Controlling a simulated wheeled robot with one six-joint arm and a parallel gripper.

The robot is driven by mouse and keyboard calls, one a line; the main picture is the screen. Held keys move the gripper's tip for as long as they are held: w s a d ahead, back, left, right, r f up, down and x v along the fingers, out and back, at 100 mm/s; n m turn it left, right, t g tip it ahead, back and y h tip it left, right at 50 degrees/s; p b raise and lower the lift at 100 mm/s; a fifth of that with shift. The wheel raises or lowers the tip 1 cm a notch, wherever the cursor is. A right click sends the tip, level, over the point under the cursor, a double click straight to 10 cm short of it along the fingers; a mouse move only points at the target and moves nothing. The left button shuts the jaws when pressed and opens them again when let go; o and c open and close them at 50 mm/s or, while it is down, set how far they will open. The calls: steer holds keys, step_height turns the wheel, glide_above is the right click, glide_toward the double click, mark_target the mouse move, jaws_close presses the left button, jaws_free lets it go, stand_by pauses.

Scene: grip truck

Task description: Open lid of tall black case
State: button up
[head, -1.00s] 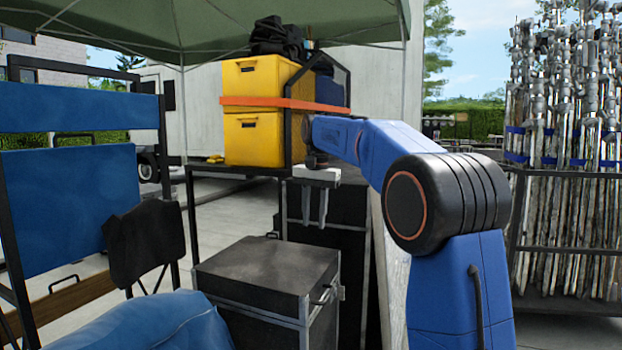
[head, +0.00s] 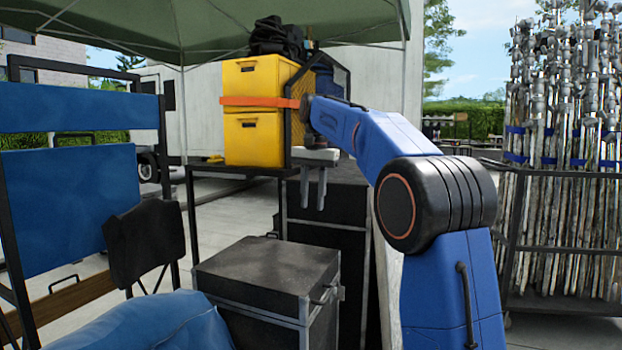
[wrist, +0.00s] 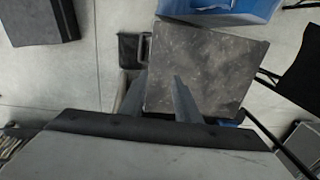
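A tall black case (head: 345,225) with metal edging stands behind a lower case in the head view. Its grey top partly shows to the right of my gripper. My gripper (head: 313,207) hangs with its fingers pointing down in front of the tall case's upper part. The two fingers are apart, with nothing between them. In the wrist view, my gripper (wrist: 152,85) shows both fingers spread, over the edge of a square grey lid with a handle at its left. I cannot tell whether the fingers touch anything.
The lower black case (head: 270,265) stands in front, with a shut lid. Yellow bins (head: 262,110) sit on a black-framed cart at left. A blue cloth bundle (head: 150,322) lies at front left. A rack of metal poles (head: 565,190) stands at right.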

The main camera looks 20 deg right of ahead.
step_height(320, 180, up, 6)
steer(key=shift+w+a, duration=0.15)
steer(key=shift+a, duration=0.05)
stand_by(0.8)
stand_by(0.5)
steer(key=s+a+f+n+t, duration=0.15)
steer(key=s+f, duration=0.35)
steer(key=s, duration=0.6)
steer(key=s+f+n+t, duration=0.1)
steer(key=s+f+n, duration=0.25)
steer(key=s, duration=0.75)
steer(key=s+f+n+t, duration=0.2)
steer(key=s+f+n, duration=0.1)
steer(key=s+f, duration=2.1)
step_height(320, 180, up, 16)
steer(key=m+g+y, duration=0.1)
steer(key=m+g, duration=0.3)
steer(key=m, duration=0.4)
glide_above(329, 293)
steer(key=s+d, duration=0.3)
steer(key=shift+t, duration=0.25)
steer(key=a+f, duration=0.1)
steer(key=f, duration=0.4)
steer(key=w+f, duration=0.1)
steer(key=f, duration=0.5)
steer(key=w+a+f, duration=0.1)
steer(key=f, duration=0.4)
steer(key=shift+w+a+f, duration=0.25)
steer(key=shift+a+f, duration=0.05)
steer(key=shift+f, duration=0.1)
